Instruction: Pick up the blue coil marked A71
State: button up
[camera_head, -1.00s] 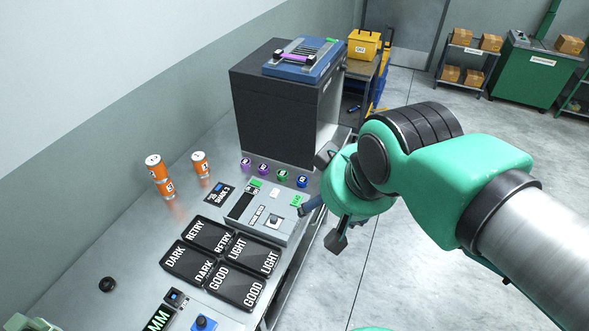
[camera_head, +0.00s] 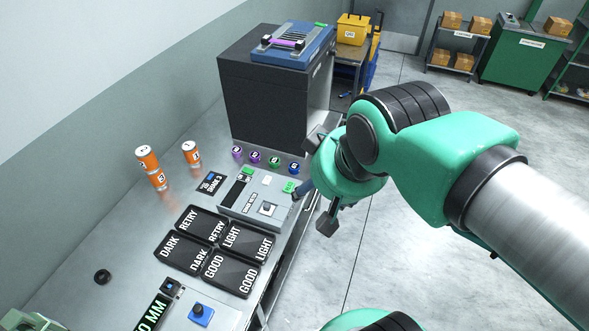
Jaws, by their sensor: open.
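A small blue coil (camera_head: 294,168) lies at the right end of a short row of coils on the metal bench, in front of the black box. Its marking is too small to read, so I cannot tell if it says A71. My gripper (camera_head: 312,190) is open, beside the bench's right edge, to the right of and near the blue coil. It is apart from the coil as far as I can see, with nothing visible in it. My wrist hides part of the gripper and of the bench edge.
Two purple coils (camera_head: 245,154) and a green coil (camera_head: 274,162) sit left of the blue one. A black box (camera_head: 262,100) stands behind them. A grey control panel (camera_head: 254,194) and black label tiles (camera_head: 219,250) lie in front. Orange cans (camera_head: 150,165) stand at left.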

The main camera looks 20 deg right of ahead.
jog(key=w+d+f+g, duration=0.1)
jog(key=w+d+f, duration=0.1)
jog(key=w, duration=0.7)
jog(key=w+d+f+n+g+p, duration=0.1)
jog(key=w+d+f, duration=0.1)
jog(key=w, duration=0.6)
jog(key=w+d+f, duration=0.2)
jog(key=w, duration=0.7)
jog(key=w+d+f+g, duration=0.1)
jog(key=w+d+f, duration=0.3)
jog(key=w+f, duration=0.3)
jog(key=w+d+f+n+g, duration=0.1)
jog(key=w+d+f, duration=0.2)
jog(key=w+f, duration=0.5)
notch_tip(320, 180, down, 6)
jog(key=shift+w+d+p, duration=0.25)
jog(key=shift+d+p, duration=0.15)
jog(key=shift+f, duration=0.1)
jog(key=b, duration=0.1)
send_over(295, 167)
jog(key=shift+a+f, duration=0.1)
jog(key=shift+f, duration=4.1)
